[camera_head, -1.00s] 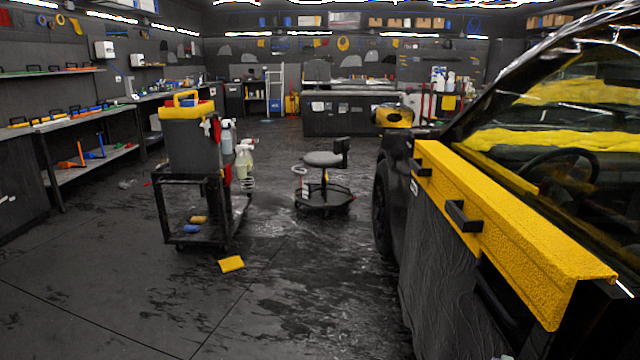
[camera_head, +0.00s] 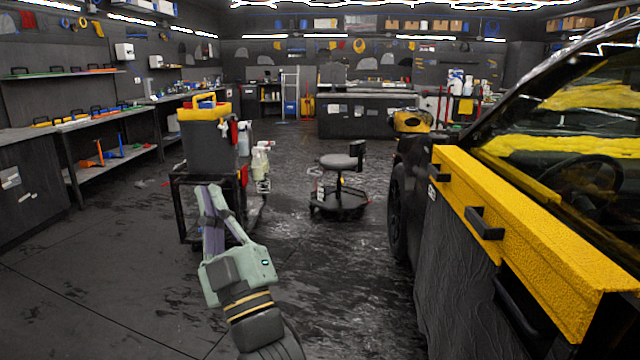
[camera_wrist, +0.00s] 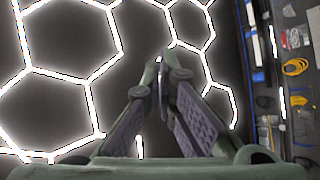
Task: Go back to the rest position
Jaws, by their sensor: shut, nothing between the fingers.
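My gripper (camera_head: 210,192) has come up in the lower middle of the head view, fingers pointing up and slightly left. It is in front of the black cart and covers part of it. In the wrist view, my gripper (camera_wrist: 160,65) has its fingertips together with nothing between them. Behind the fingers, the wrist view shows the bright hexagonal ceiling lights (camera_wrist: 95,80) and part of a tool wall at the right.
The black cart (camera_head: 180,205) carries a grey bin (camera_head: 208,148) and spray bottles (camera_head: 260,165). A stool (camera_head: 340,163) stands right of it. The left floor (camera_head: 90,260) is mostly clear.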

